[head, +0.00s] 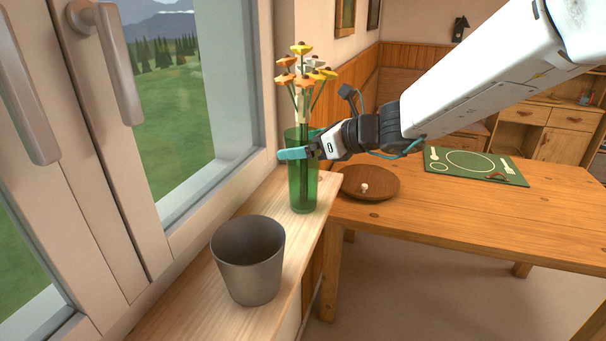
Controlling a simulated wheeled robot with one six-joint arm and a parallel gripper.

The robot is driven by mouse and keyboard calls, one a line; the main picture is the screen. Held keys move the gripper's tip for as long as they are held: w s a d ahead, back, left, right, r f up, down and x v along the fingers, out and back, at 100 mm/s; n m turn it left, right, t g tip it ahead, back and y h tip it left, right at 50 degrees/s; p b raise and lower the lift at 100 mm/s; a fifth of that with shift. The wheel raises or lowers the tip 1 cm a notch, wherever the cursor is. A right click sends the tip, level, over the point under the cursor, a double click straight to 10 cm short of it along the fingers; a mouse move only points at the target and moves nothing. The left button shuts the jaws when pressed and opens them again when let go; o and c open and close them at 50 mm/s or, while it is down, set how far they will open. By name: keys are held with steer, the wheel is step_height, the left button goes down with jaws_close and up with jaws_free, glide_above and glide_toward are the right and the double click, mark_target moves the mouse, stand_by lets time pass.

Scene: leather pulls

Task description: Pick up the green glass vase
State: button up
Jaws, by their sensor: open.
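The green glass vase (302,190) stands upright on the wooden window sill, near its far end. It holds several yellow, orange and white flowers (303,75) on long stems. My gripper (294,154), with teal fingertips, reaches in from the right at the upper part of the vase. A finger shows in front of the glass and extends past its left edge. The jaws are open. The other finger is not clearly seen, so I cannot tell whether the vase lies between the fingers or whether they touch it.
A grey tapered pot (250,272) stands on the sill (185,312) nearer to me. The window (185,100) borders the sill on the left. A wooden table (450,218) on the right bears a round brown plate (383,190) with a small white item and a green placemat (510,172).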

steer(key=shift+w+a+f, duration=0.1)
steer(key=shift+w+a, duration=0.05)
steer(key=shift+a, duration=0.1)
steer(key=c, duration=1.5)
steer(key=shift+c, duration=0.7)
steer(key=shift+r, duration=0.2)
